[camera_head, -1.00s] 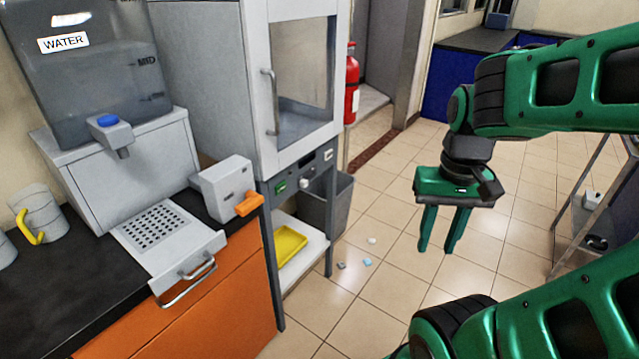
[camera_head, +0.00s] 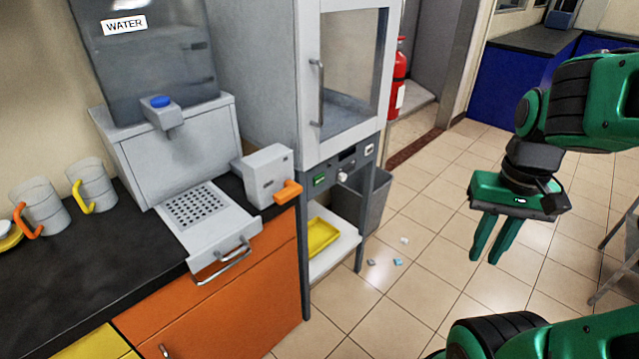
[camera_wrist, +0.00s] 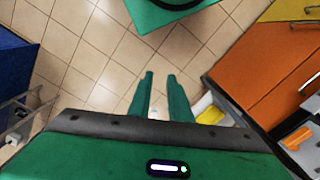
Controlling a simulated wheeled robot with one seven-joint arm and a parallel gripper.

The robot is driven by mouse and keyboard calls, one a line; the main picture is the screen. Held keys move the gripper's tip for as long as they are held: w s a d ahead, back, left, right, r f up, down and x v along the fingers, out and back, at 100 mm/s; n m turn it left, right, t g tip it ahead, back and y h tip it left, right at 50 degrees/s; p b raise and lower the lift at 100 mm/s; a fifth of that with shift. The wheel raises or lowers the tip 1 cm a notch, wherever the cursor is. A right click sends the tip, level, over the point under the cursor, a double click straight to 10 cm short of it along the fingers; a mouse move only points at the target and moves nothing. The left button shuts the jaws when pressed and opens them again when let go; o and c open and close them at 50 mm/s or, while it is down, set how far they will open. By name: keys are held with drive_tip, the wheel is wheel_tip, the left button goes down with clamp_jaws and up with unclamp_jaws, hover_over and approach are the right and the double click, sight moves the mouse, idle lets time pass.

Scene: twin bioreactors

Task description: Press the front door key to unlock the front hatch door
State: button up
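A grey cabinet with a windowed hatch door (camera_head: 352,70) stands in the middle of the head view. The door looks shut, with a vertical metal handle (camera_head: 317,92) on its left side. Below it is a dark control strip (camera_head: 345,165) with a green-lit key or display (camera_head: 320,181), a round pale knob and a small white-marked element at the right. I cannot read any labels, so I cannot tell which is the front door key. My gripper (camera_head: 486,260) hangs over the floor, right of the cabinet and clear of it. Its fingers point down, apart and empty; they also show in the wrist view (camera_wrist: 160,78).
A water dispenser (camera_head: 170,150) and mugs (camera_head: 42,205) stand on the dark counter at left. A small grey box with an orange lever (camera_head: 287,192) juts beside the cabinet. A yellow tray (camera_head: 322,234), a grey bin (camera_head: 372,200) and floor scraps lie low. Tiled floor is open at right.

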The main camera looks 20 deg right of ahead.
drive_tip(key=shift+s+r, duration=0.2)
drive_tip(key=shift+s, duration=0.25)
clamp_jaws()
drive_tip(key=w+a+f+n+t+y, duration=0.1)
drive_tip(key=w+a+f+t+y, duration=0.1)
drive_tip(key=w+a+f, duration=0.45)
drive_tip(key=w+a+f+t+y, duration=0.1)
drive_tip(key=w+f+t+y, duration=0.15)
drive_tip(key=w, duration=0.65)
drive_tip(key=w+a+f+n+t+y, duration=0.1)
drive_tip(key=w+a+f+y, duration=0.1)
drive_tip(key=w+a+f, duration=0.45)
drive_tip(key=w+d+r+m+t, duration=0.1)
drive_tip(key=w+d+m+t, duration=0.1)
drive_tip(key=w, duration=0.4)
drive_tip(key=w+d+r+m+t, duration=0.2)
drive_tip(key=w+d+m+t, duration=0.1)
drive_tip(key=w+m+t, duration=0.2)
drive_tip(key=shift+w+d+m, duration=0.15)
drive_tip(key=shift+w+m, duration=0.25)
drive_tip(key=shift+w, duration=0.35)
drive_tip(key=shift+t, duration=0.25)
